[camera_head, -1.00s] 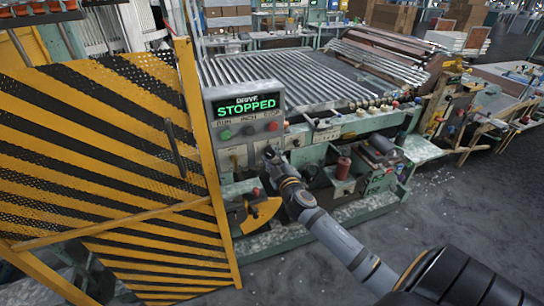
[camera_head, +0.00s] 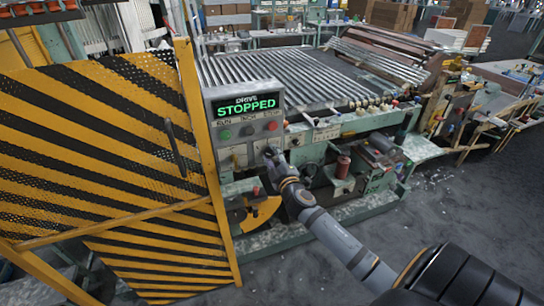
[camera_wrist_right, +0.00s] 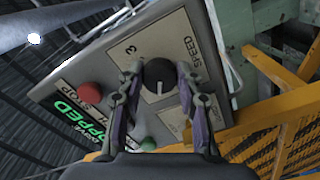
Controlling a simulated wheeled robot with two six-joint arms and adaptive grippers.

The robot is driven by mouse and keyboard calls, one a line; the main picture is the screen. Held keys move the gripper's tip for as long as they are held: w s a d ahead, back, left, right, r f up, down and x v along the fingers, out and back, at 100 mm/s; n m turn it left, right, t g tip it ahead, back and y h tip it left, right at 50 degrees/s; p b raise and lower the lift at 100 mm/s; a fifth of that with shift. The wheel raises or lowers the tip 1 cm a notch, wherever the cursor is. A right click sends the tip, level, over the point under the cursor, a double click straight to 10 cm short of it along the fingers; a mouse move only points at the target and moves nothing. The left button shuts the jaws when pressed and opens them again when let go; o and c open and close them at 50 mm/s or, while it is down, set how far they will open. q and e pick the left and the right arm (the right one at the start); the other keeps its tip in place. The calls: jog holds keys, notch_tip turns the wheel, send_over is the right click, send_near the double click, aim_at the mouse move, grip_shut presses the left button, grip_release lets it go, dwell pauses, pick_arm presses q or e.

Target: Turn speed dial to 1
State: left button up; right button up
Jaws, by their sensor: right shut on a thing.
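The speed dial (camera_wrist_right: 158,75) is a round black knob on the grey control panel (camera_wrist_right: 185,32), with a white pointer mark pointing towards the bottom of the right wrist view. A "SPEED" label is to its right and a "3" shows to its upper left. My right gripper (camera_wrist_right: 158,82) is shut on the dial, one finger on each side. In the head view my right gripper (camera_head: 271,153) is at the panel's lower right and hides the dial. My left gripper is not in view.
The panel display (camera_head: 246,106) reads "STOPPED". A red button (camera_wrist_right: 90,92) and a green button (camera_wrist_right: 148,143) sit near the dial. A yellow-and-black striped guard (camera_head: 110,160) stands left of the panel. The roller bed (camera_head: 285,78) lies behind.

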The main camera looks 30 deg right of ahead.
jog(key=o, duration=1.2)
jog(key=shift+c, duration=0.2)
jog(key=shift+s+a+f, duration=0.1)
jog(key=shift+s, duration=0.3)
jog(key=v, duration=1.1)
